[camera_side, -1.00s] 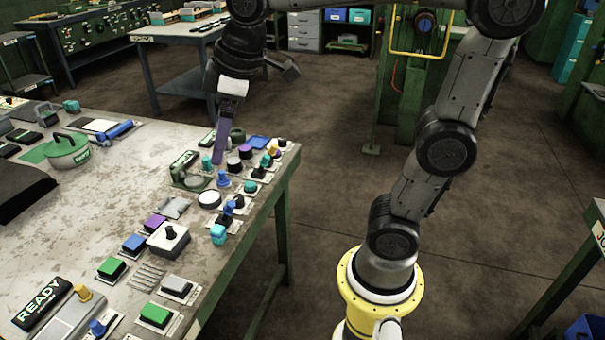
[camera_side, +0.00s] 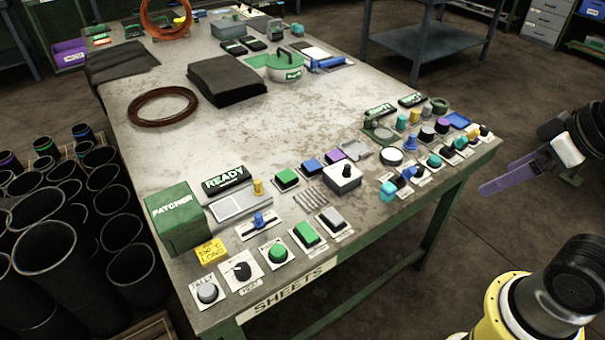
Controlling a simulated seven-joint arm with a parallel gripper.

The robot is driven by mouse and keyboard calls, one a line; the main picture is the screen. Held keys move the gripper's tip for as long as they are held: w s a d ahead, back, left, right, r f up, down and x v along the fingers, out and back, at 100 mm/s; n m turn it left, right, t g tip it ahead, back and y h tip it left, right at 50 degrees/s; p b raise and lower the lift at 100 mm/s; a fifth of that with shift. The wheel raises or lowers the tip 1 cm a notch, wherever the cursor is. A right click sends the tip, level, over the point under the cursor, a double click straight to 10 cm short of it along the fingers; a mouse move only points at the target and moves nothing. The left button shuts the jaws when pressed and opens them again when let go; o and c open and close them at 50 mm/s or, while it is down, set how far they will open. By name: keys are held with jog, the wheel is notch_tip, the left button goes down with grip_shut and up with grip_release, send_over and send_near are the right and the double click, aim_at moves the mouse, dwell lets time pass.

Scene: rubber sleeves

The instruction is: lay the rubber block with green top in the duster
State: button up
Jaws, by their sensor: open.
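Several green-topped pieces sit on the near part of the bench: one square block (camera_side: 287,178) beside a blue-topped block, another square block (camera_side: 306,234) on a pale plate, and a round-looking green knob (camera_side: 277,252) on a white plate. I cannot tell which is the rubber block. A round green drum with a lid and handle (camera_side: 262,64) stands towards the far side. Its label is too small to read, so I cannot tell for sure that it is the duster. My gripper (camera_side: 494,178), with purple fingers, is open and empty, off the bench's right edge, apart from everything.
A green box marked PATCHER (camera_side: 176,222) stands at the near left corner. Switches and knobs line the bench's near and right edges. A dark sheet stack (camera_side: 226,80) and a brown ring (camera_side: 162,105) lie farther back. Black tubes (camera_side: 50,265) stand left. The bench middle is clear.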

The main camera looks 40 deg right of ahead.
jog(key=w+r+m+t, duration=0.1)
jog(key=w+r+t, duration=0.1)
jog(key=w+r, duration=0.85)
jog(key=n+g, duration=0.2)
jog(key=g, duration=0.1)
send_over(286, 175)
jog(key=s, duration=0.3)
jog(key=f, duration=3)
jog(key=shift+w+d, duration=0.15)
jog(key=shift+w, duration=0.1)
jog(key=x, duration=0.5)
jog(key=shift+s+f, duration=0.25)
jog(key=shift+s, duration=0.15)
jog(key=shift+w+f, duration=0.2)
jog(key=shift+f, duration=0.25)
grip_shut()
jog(key=shift+r, duration=0.1)
